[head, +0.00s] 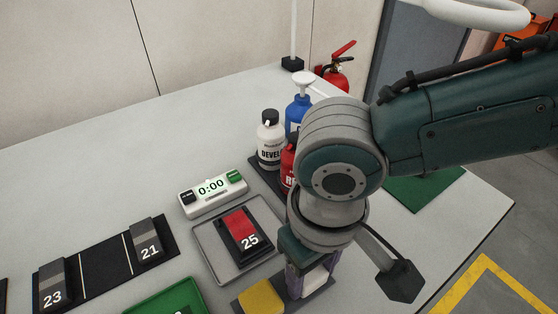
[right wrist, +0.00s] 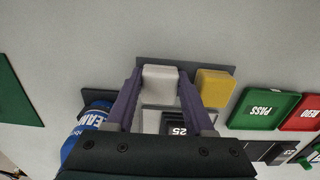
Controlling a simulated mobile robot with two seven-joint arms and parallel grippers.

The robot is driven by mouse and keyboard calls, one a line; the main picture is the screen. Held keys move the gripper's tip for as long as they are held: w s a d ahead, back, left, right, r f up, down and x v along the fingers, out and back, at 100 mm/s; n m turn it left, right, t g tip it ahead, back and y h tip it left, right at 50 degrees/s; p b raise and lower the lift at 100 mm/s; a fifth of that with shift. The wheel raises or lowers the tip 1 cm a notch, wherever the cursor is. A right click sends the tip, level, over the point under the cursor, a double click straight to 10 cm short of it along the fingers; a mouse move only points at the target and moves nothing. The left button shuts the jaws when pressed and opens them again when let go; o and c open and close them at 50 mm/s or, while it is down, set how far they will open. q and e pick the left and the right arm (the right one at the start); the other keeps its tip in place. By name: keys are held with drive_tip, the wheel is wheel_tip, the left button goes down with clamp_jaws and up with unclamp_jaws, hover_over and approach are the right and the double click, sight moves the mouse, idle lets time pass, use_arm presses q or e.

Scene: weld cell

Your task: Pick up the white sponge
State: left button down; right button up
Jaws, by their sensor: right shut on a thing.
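The white sponge (right wrist: 160,83) is between the two purple fingers of my right gripper (right wrist: 157,98) in the right wrist view. The fingers touch its two sides and are shut on it. In the head view my right gripper (head: 310,282) points down, and the sponge is mostly hidden by the gripper and wrist. The sponge is at or just above a dark mat (right wrist: 190,67); I cannot tell whether it is clear of it. My left gripper is not in view.
A yellow sponge (head: 262,298) lies close beside the gripper. A grey tray with a red block marked 25 (head: 241,229), a timer (head: 211,193), and white (head: 270,145), blue and red bottles stand nearby. Green PASS (right wrist: 262,107) and red REDO trays (right wrist: 303,112) lie beyond the yellow sponge.

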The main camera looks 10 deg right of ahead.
sight(311, 274)
wheel_tip(311, 274, up, 20)
drive_tip(key=p, duration=0.3)
